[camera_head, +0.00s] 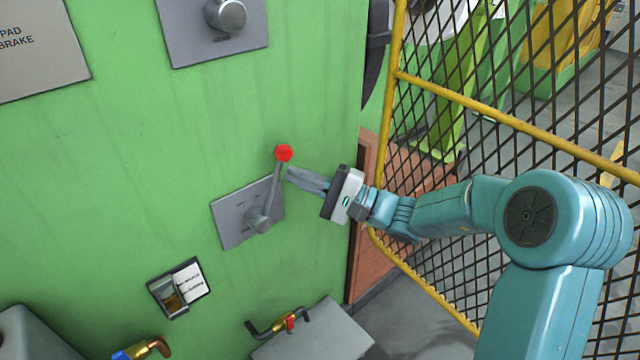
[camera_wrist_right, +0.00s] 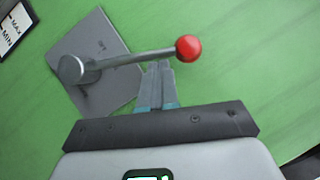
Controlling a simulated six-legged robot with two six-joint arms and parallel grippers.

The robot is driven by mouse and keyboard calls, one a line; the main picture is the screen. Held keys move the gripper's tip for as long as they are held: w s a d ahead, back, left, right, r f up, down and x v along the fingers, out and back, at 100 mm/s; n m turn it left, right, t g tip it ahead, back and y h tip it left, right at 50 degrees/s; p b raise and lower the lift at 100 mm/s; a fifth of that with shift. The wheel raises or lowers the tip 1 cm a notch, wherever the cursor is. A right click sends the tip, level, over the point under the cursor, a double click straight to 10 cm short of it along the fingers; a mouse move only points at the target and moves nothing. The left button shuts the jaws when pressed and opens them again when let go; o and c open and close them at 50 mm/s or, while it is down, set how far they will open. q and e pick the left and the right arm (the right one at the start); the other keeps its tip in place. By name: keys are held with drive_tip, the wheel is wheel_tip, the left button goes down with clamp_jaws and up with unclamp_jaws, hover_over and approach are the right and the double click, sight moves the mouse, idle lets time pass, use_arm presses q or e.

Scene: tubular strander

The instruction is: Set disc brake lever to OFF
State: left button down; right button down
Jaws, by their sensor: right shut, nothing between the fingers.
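The disc brake lever (camera_head: 273,187) is a grey rod with a red ball knob (camera_head: 284,153), on a grey plate (camera_head: 231,221) fixed to the green panel. The rod points up and slightly right from its hub in the head view. My right gripper (camera_head: 291,175) is shut and empty, its fingertips beside the rod just below the knob, on the right. In the right wrist view the lever (camera_wrist_right: 130,58) runs across just beyond the fingertips (camera_wrist_right: 156,66), with the knob (camera_wrist_right: 188,48) to their right. Whether they touch the rod is unclear. My left gripper is out of view.
A yellow-framed mesh fence (camera_head: 480,105) stands right of the panel, close to my right arm. Another plate with a round knob (camera_head: 226,14) is above. A small gauge box (camera_head: 180,287) and a red-handled valve (camera_head: 289,322) are below.

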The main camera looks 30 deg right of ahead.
drive_tip(key=shift+w+a+r, duration=0.1)
drive_tip(key=shift+w+a, duration=0.05)
drive_tip(key=shift+w, duration=0.05)
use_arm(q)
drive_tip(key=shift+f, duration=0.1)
use_arm(e)
drive_tip(key=shift+a, duration=0.1)
